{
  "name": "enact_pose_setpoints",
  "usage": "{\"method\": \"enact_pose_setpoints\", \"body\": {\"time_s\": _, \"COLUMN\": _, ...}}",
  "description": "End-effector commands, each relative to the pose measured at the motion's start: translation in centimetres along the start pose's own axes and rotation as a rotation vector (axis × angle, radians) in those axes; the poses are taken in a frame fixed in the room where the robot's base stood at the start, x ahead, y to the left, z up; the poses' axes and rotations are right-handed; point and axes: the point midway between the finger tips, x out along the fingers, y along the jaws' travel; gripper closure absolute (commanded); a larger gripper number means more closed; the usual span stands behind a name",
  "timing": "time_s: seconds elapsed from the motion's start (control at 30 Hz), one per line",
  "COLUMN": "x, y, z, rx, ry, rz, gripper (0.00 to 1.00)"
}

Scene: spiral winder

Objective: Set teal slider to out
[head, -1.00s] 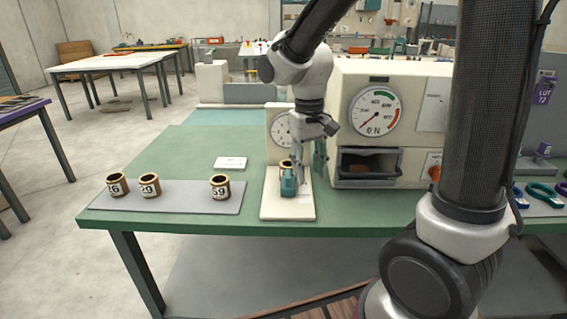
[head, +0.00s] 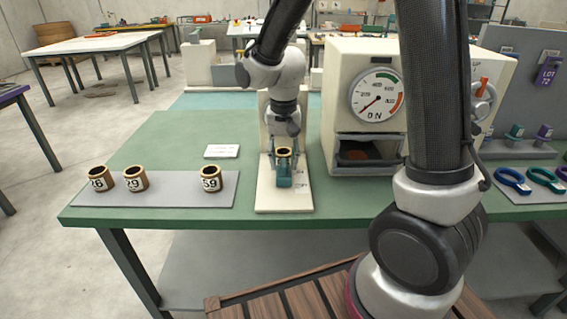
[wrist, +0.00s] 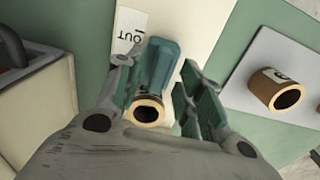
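In the wrist view the teal slider (wrist: 162,62) stands next to a label (wrist: 128,30) reading "OUT". A brown-rimmed cup (wrist: 148,110) is right by the slider, on the near side in the wrist view. My gripper (head: 287,158) is low over the plate, with its fingers on either side of the slider and cup. In the wrist view my gripper (wrist: 155,80) looks open, with small gaps beside the slider. Contact is hard to judge.
Several numbered cups, such as one marked 59 (head: 211,178), stand on a grey mat (head: 185,194) to the left. A white machine with a dial (head: 377,95) and open drawer bay (head: 362,151) is close on the right. A white card (head: 222,151) lies behind the mat.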

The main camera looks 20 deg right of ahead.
Motion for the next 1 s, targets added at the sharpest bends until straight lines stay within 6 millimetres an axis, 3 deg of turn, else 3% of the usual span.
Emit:
{"method": "enact_pose_setpoints", "body": {"time_s": 0.2, "x": 1.8, "y": 0.0, "z": 0.0, "rx": -0.001, "ry": 0.0, "rz": 0.0, "gripper": 0.62}}
{"method": "enact_pose_setpoints", "body": {"time_s": 0.43, "x": 1.9, "y": 0.0, "z": 0.0, "rx": -0.001, "ry": 0.001, "rz": 0.0, "gripper": 0.62}}
{"method": "enact_pose_setpoints", "body": {"time_s": 0.47, "x": 1.9, "y": 0.0, "z": 0.0, "rx": -0.001, "ry": 0.001, "rz": 0.0, "gripper": 0.64}}
{"method": "enact_pose_setpoints", "body": {"time_s": 0.67, "x": 1.9, "y": 0.0, "z": 0.0, "rx": -0.001, "ry": 0.001, "rz": 0.0, "gripper": 1.0}}
{"method": "enact_pose_setpoints", "body": {"time_s": 1.0, "x": 1.9, "y": 0.0, "z": 0.0, "rx": -0.001, "ry": 0.0, "rz": 0.0, "gripper": 1.0}}
